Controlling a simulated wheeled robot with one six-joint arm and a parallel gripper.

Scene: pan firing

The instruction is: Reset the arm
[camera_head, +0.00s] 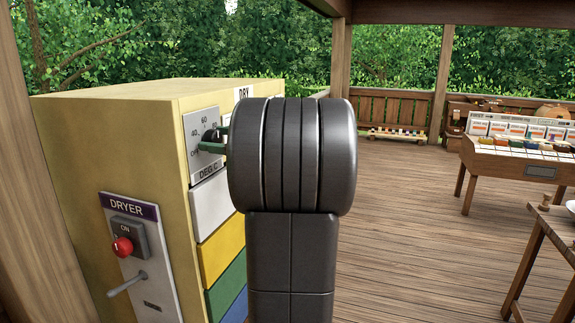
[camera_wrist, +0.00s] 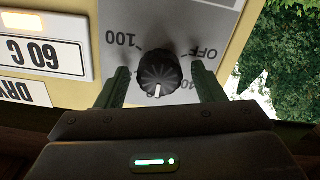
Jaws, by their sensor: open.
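My gripper (camera_wrist: 162,85) shows in the wrist view with its two dark green fingers apart, one on each side of a black ribbed knob (camera_wrist: 160,74). The knob sits on a dial plate (camera_wrist: 203,18) marked OFF and 100, upside down in this view, with a white pointer line near the 40 side. In the head view my dark arm covers the middle. A green fingertip (camera_head: 211,147) reaches the knob (camera_head: 210,136) on the yellow dryer cabinet (camera_head: 110,125).
The dryer's front has a switch panel with a red button (camera_head: 122,247) and a lever (camera_head: 127,283). Coloured panels lie below the dial. A wooden post (camera_head: 40,180) stands at the left. A table (camera_head: 515,160) with colour samples stands at the right. The wooden floor (camera_head: 420,220) between is clear.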

